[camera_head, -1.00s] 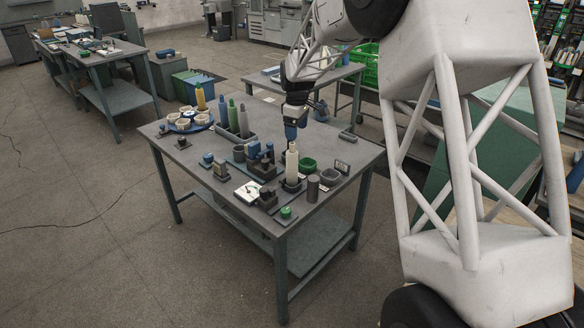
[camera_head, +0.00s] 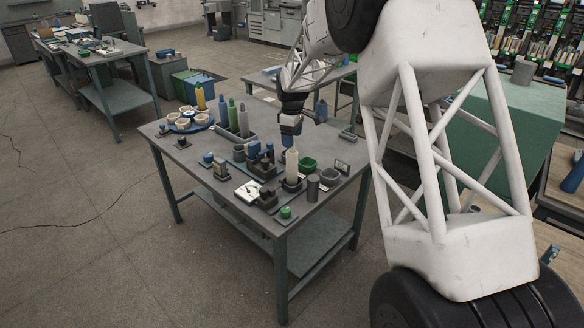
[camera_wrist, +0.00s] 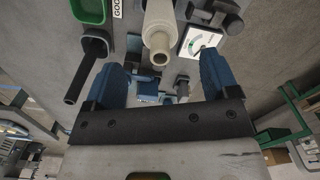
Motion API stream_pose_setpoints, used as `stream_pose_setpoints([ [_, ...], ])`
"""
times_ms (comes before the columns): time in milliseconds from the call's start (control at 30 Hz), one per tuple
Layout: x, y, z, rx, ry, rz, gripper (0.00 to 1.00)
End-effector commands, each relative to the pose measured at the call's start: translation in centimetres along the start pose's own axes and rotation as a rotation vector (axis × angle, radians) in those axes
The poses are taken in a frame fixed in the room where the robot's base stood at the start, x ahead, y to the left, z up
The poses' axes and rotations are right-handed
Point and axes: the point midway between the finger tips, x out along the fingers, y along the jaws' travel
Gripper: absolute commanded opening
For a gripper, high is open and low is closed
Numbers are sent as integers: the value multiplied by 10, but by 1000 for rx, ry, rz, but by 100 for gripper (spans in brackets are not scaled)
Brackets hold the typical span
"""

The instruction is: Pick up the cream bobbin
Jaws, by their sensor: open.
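The cream bobbin (camera_head: 292,168) stands upright near the front right of the grey worktable (camera_head: 215,185). In the wrist view the bobbin (camera_wrist: 158,28) points toward the camera, and its narrow hollow end lies in the gap between my fingers. My gripper (camera_head: 289,139) is just above the bobbin's top in the head view. In the wrist view my gripper (camera_wrist: 161,62) shows two blue fingers spread wide, one on each side of the bobbin. Neither finger visibly touches it. The bobbin's foot is hidden in the wrist view.
A green bowl (camera_head: 308,165), a grey cylinder (camera_head: 312,188) and a dial gauge (camera_wrist: 200,41) are close to the bobbin. A yellow cone (camera_head: 200,97) stands by a blue round tray with several cups.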

Motion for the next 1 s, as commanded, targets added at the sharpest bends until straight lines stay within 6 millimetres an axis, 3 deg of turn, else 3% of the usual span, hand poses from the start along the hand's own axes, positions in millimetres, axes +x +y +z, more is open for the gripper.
stream_pose_setpoints([
  [467, 7, 0, 0, 0, 0, 0, 81],
  [1000, 55, 0, -1, 0, 0, 0, 81],
])
